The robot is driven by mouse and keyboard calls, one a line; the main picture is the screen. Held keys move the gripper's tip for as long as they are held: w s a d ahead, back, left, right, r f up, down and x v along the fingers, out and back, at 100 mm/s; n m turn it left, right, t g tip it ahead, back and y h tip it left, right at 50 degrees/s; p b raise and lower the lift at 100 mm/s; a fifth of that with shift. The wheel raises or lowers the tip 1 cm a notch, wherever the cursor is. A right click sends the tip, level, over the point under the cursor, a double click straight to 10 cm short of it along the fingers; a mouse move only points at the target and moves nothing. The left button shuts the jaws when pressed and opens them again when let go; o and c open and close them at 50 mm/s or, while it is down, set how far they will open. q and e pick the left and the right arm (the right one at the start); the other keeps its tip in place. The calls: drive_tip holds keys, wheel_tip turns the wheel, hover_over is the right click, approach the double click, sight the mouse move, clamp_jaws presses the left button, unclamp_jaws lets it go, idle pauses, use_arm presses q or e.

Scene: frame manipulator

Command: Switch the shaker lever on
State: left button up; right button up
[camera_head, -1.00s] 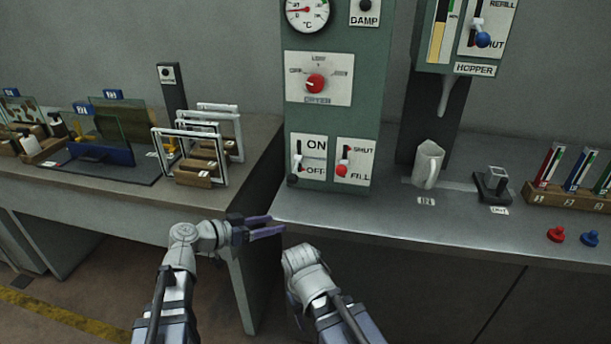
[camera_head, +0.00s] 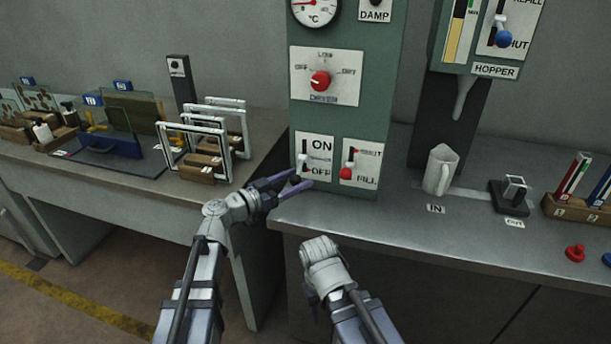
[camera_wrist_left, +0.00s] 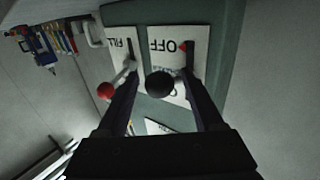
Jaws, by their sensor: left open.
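The ON/OFF lever has a black ball knob (camera_wrist_left: 159,85) and sits on a white plate (camera_head: 316,146) low on the green panel. My left gripper (camera_head: 293,186) is open in front of the lever. In the left wrist view, the fingers of my left gripper (camera_wrist_left: 160,78) stand on both sides of the black knob, with gaps visible; I cannot tell whether they touch it.
The red-knobbed SHUT/FILL lever (camera_head: 347,172) is close beside; in the wrist view its red knob (camera_wrist_left: 105,91) lies just outside the left finger. A dryer dial (camera_head: 320,81) is above. White frames (camera_head: 228,128) stand left.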

use_arm(q)
drive_tip(key=shift+x, duration=1.6)
clamp_jaws()
